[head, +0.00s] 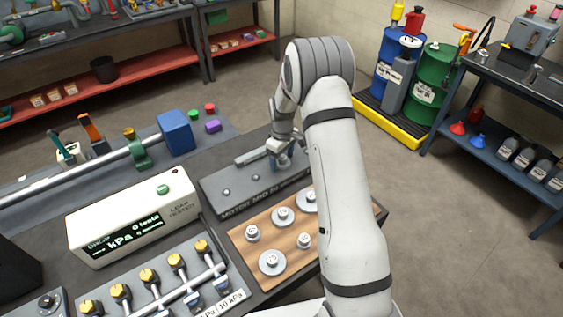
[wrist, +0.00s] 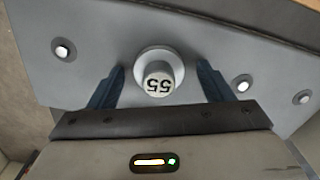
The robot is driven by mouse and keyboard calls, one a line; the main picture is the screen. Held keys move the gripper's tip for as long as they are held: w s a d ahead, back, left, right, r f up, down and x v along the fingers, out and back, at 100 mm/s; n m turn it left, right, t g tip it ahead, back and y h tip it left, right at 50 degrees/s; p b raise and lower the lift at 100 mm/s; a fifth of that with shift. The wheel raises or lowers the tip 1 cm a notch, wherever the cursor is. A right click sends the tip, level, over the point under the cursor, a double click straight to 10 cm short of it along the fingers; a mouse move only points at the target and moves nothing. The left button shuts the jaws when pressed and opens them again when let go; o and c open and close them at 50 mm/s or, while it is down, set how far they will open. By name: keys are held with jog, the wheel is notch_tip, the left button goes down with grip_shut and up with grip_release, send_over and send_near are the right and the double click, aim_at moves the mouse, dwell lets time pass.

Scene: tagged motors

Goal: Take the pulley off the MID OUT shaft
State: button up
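In the wrist view a small light-grey pulley (wrist: 176,68) with a raised hub marked 55, upside down in the picture, sits on a shaft of the grey motor plate (wrist: 100,30). My gripper (wrist: 160,80) is open, its blue fingers on either side of the hub with a gap at each side. In the head view my gripper (head: 280,158) is low over the far right part of the motor plate (head: 215,192), and my arm hides much of this area. The plate's front lettering is partly hidden, so I cannot tell which shaft is MID OUT.
Other bare shaft ends (wrist: 243,85) stick up from the plate nearby. A wooden board (head: 240,240) with several grey pulleys (head: 272,262) lies in front of the plate. A leak tester box (head: 130,215) and a pipe rig (head: 90,170) stand left.

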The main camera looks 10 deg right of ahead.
jog(key=c, duration=1.1)
jog(key=shift+o, duration=0.2)
jog(key=shift+r, duration=0.1)
